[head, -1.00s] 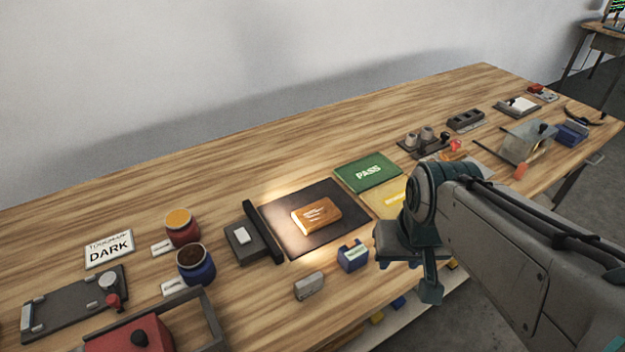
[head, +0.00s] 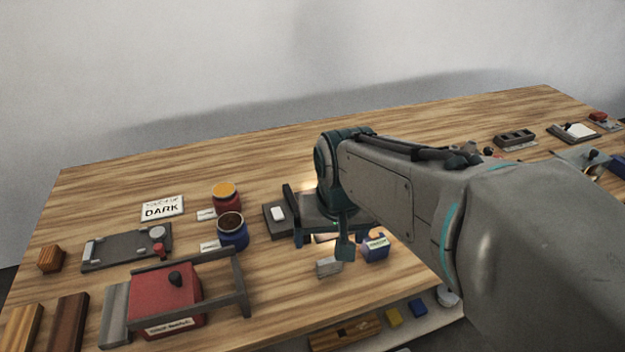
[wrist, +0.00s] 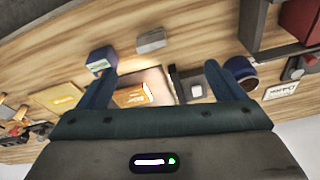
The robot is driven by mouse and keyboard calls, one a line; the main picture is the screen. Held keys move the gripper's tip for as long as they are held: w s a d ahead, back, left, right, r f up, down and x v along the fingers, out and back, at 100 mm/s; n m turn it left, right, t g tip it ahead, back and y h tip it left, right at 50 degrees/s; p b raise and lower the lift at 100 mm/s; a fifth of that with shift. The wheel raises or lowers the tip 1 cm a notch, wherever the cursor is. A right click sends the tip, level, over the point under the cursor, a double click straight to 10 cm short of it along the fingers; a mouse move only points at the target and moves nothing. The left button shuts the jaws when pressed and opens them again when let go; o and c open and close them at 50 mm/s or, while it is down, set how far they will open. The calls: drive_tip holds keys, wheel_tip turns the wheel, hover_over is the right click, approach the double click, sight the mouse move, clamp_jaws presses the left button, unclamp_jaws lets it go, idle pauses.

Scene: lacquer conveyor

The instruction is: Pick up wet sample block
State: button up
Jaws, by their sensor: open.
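In the head view my arm hides the block and most of the mat. My gripper (wrist: 158,70) is open and empty above the bench. In the head view (head: 345,248) one finger shows, pointing down near the mat's front edge. I cannot tell its exact height over the block.
A blue holder (head: 376,247) and a small grey block (head: 328,267) stand close in front of the mat. A dark device with a raised bar (head: 283,217) is at its left. Red and blue jars (head: 233,232) and a red-bodied fixture (head: 165,300) stand further left. The bench's back is clear.

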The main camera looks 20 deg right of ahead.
drive_tip(key=w+d+f+m+g+p, duration=0.1)
drive_tip(key=w+d+m+p, duration=0.2)
drive_tip(key=w+d+m, duration=0.65)
drive_tip(key=w+d+f+m+g+p, duration=0.2)
drive_tip(key=w+d+m, duration=0.4)
drive_tip(key=w, duration=0.7)
wheel_tip(320, 180, down, 8)
drive_tip(key=shift+w+d+f+p, duration=0.1)
drive_tip(key=shift+p, duration=0.65)
drive_tip(key=shift+s+f+p, duration=0.2)
drive_tip(key=shift+f+p, duration=0.65)
drive_tip(key=shift+f, duration=1.85)
drive_tip(key=shift+c, duration=0.3)
drive_tip(key=c, duration=1.1)
drive_tip(key=shift+o, duration=0.2)
drive_tip(key=shift+r, duration=0.1)
